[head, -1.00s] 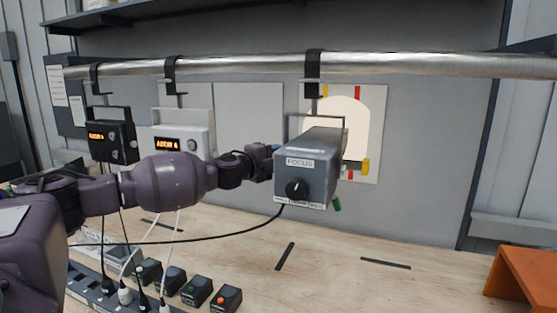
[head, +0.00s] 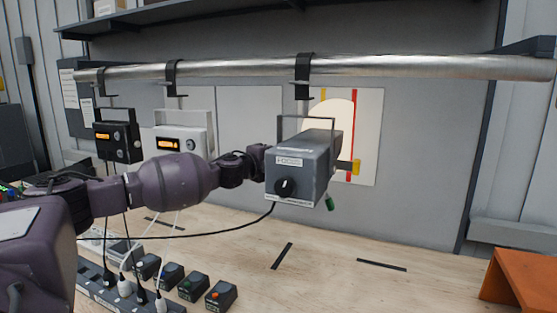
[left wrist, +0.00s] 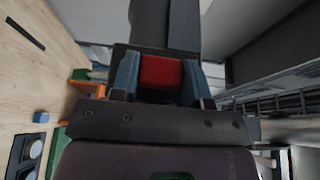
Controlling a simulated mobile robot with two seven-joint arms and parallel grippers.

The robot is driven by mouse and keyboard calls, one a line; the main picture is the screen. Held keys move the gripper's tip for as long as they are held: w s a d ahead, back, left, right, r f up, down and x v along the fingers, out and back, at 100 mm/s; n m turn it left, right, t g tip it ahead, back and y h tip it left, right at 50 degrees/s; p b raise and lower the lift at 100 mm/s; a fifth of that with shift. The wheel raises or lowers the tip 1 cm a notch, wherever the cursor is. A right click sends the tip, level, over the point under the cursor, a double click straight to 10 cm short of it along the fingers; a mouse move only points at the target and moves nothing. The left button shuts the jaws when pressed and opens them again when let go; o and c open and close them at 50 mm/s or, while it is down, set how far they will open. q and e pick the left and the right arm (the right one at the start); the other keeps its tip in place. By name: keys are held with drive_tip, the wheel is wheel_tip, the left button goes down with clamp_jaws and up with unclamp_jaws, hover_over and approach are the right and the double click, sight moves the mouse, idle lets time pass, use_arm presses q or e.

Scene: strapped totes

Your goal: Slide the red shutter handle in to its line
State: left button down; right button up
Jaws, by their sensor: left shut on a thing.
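A grey lamp marked FOCUS (head: 298,165) hangs from the rail. It throws a cream light patch (head: 332,125) on the white panel. The patch's right edge lies at or very near a red line (head: 352,105). In the left wrist view the red shutter handle (left wrist: 160,71) sits between the blue fingers of my left gripper (left wrist: 160,80), which is shut on it. In the head view the gripper (head: 262,162) is at the lamp's left side; its fingertips and the red handle are hidden there. My right gripper is not in view.
A yellow handle (head: 347,167) sticks out at the lamp's right and a green one (head: 330,202) below.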

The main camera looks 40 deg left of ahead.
use_arm(q)
drive_tip(key=c, duration=0.6)
unclamp_jaws()
drive_tip(key=s+a+b, duration=0.1)
drive_tip(key=s+b, duration=0.3)
drive_tip(key=s, duration=0.6)
drive_tip(key=shift+s+a, duration=0.35)
drive_tip(key=shift+a, duration=0.05)
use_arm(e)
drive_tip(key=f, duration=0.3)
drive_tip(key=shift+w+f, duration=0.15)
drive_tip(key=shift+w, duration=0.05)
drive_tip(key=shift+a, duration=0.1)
